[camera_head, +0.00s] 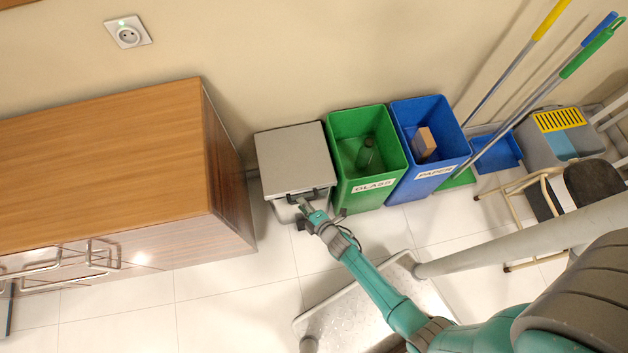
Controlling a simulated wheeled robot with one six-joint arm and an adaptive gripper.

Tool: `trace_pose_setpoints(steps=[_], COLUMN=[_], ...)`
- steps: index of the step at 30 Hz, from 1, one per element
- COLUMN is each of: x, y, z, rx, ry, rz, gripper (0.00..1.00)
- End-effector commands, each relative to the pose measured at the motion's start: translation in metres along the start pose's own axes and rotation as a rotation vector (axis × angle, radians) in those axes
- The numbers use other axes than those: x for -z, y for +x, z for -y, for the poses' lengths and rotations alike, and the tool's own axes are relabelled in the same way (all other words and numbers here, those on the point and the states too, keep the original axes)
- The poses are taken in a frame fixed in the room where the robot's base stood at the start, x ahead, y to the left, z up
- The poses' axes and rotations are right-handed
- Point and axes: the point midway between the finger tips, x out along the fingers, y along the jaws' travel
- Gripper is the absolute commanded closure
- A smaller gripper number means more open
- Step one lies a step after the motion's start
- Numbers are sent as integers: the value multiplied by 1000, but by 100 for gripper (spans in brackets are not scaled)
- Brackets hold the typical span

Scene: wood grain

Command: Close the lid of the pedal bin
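The pedal bin is a grey box with a flat grey lid (293,158), standing against the wall between the wooden cabinet and the green bin. The lid lies over the top of the bin and looks flat or nearly flat; I cannot tell whether a small gap is left under its front edge. A dark handle-like piece runs along the lid's front edge. My gripper (304,205) is at the front of the bin, right at this dark piece. It hides part of the bin's front. Its fingers are too small and overlapped to tell whether they are open or whether they touch the lid.
A green GLASS bin (347,128) holding a bottle and a blue PAPER bin (405,110) holding a box stand open to the right. A wooden cabinet (110,155) stands close on the left. Mops, a dustpan and a cleaning cart (545,150) are further right. Tiled floor lies in front.

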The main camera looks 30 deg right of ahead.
Motion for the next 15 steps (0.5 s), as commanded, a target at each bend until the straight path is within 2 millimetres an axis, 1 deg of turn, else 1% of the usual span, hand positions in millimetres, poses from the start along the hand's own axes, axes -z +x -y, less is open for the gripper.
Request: trace_pose_setpoints(steps=[12,15], x=[0,0], y=[-71,-86], z=[1,1], rx=[1,2], ry=[-1,-1], rz=[1,1], gripper=[73,73])
